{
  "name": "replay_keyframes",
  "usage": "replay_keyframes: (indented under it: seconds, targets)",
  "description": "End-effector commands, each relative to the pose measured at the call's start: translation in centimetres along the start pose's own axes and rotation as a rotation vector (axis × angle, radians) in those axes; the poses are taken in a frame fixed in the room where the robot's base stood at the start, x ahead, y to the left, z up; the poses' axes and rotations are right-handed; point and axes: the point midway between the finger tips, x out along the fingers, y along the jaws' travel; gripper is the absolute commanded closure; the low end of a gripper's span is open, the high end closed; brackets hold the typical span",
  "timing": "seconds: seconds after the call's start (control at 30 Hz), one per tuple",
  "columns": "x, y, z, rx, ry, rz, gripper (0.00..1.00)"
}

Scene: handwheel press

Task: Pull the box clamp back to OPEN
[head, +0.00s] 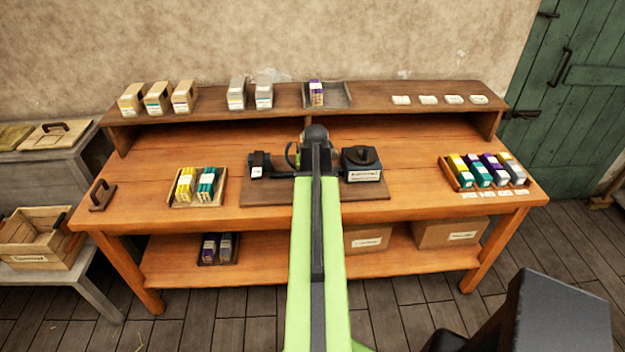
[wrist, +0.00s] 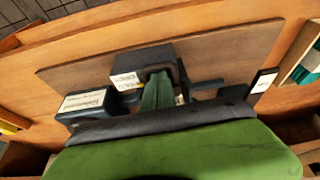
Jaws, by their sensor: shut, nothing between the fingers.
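The press board (head: 255,192) lies at the middle of the bench, and it also fills the middle of the wrist view (wrist: 75,72). A small black device with a white label (head: 259,166) sits at its left; a black box with a knob and label (head: 361,163) sits at its right. Which part is the box clamp I cannot tell. In the wrist view a dark block with a small label (wrist: 140,63) stands right beyond my gripper (wrist: 160,92), whose narrow green fingers are shut and empty. Whether they touch it is unclear. My arm hides the board's middle in the head view.
A tray of yellow and teal packs (head: 172,202) stands left of the board, and a tray of coloured packs (head: 448,174) at the far right. A raised shelf (head: 380,92) runs along the back. The bench top between the board and right tray is clear.

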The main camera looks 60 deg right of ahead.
Motion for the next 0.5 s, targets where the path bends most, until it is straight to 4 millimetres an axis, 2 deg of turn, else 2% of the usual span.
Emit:
replay_keyframes:
  seconds: [0.13,0.3,0.5]
  targets:
    - [-0.2,0.0,0.4,0.0,0.0,0.0,1.0]
    - [-0.9,-0.1,2.3,0.0,-0.001,0.0,1.0]
    - [-0.9,-0.1,2.4,-0.001,-0.004,-0.001,1.0]
